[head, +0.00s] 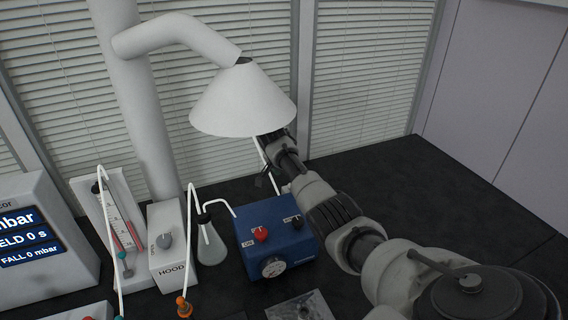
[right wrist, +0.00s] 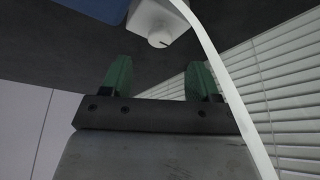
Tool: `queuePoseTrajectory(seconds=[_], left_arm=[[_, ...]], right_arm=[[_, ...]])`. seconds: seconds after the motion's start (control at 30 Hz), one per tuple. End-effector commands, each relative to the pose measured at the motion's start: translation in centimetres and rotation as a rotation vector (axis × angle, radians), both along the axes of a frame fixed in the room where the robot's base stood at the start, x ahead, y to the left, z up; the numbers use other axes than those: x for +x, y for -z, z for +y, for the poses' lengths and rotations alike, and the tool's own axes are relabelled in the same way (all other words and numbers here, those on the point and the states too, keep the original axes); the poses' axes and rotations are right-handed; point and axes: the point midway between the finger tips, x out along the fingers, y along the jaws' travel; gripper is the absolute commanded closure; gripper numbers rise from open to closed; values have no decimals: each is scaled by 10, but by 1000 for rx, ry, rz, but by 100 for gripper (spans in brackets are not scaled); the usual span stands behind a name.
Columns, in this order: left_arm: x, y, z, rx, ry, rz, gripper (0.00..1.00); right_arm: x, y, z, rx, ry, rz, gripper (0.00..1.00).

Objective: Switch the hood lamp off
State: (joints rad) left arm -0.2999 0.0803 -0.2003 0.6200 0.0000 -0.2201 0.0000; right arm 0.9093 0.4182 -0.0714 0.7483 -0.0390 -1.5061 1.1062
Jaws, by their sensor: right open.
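The white cone-shaped hood (head: 243,103) hangs from a bent white pipe in the head view. Whether a lamp under it is lit cannot be told. A white box labelled HOOD (head: 172,262) with a grey knob (head: 164,241) stands on the bench below. My right gripper (head: 267,180) is below and behind the hood's right side, partly hidden by its own arm. In the right wrist view my right gripper (right wrist: 159,78) is open and empty, with green fingers. Beyond the fingertips is a small white box (right wrist: 150,14) with a round white knob (right wrist: 160,39), apart from them. My left gripper is out of view.
A blue box (head: 277,238) with red and black knobs and a gauge stands right of a glass flask (head: 211,246). A syringe stand (head: 108,230) and a display unit (head: 38,240) are at left. A white tube (right wrist: 222,75) passes close to my right gripper. The bench's right side is clear.

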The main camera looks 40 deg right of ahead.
Motion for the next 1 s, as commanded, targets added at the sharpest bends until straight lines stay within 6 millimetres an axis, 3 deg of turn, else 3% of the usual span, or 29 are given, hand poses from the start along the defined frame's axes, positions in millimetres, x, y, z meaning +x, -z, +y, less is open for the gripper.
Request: queuePoseTrajectory(seconds=[0.3, 1.0], left_arm=[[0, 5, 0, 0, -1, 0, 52], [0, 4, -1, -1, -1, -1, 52]], right_arm=[[-3, -36, 15, -1, -1, -1, 39], [-3, -39, 16, 0, 0, 0, 39]])
